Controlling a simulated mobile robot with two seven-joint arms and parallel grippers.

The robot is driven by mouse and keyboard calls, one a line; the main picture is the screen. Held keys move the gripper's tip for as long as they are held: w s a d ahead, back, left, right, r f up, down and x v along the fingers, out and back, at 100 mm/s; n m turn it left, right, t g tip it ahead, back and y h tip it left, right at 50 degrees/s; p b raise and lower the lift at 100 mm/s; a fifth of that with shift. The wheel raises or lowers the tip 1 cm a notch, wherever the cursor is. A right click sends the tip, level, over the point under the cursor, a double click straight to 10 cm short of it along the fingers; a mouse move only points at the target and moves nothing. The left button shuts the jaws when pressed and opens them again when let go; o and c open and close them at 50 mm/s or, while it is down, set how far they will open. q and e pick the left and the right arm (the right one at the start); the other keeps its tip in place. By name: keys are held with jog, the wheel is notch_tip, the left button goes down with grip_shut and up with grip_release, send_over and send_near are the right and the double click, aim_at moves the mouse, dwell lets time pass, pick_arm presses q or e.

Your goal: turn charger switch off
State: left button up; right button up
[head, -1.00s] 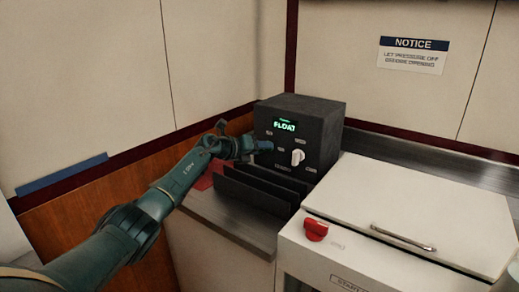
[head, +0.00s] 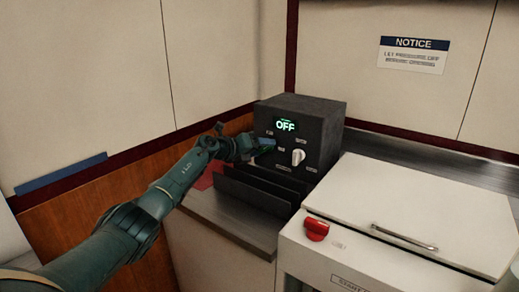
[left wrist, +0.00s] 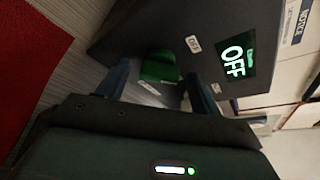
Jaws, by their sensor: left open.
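The charger is a dark box (head: 316,108) on the counter in the corner. Its green display (head: 285,125) reads OFF; it also shows in the left wrist view (left wrist: 235,61). A green switch (left wrist: 160,68) sits on its front face, with a small OFF label beside it. My left gripper (head: 262,147) is at the left of the front face. In the left wrist view its open fingers (left wrist: 160,85) stand on either side of the green switch; I cannot tell whether they touch it. My right gripper is not in view.
A white knob (head: 298,157) is on the same face, right of my gripper. Dark upright panels (head: 262,187) stand in front of the box. A white lidded unit (head: 420,205) with a red knob (head: 316,229) is at the right. A red mat (left wrist: 30,60) lies beside the box.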

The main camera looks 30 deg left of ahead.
pick_arm(q)
jog(key=p+v, duration=0.1)
jog(key=v, duration=1.2)
jog(key=shift+r, duration=0.1)
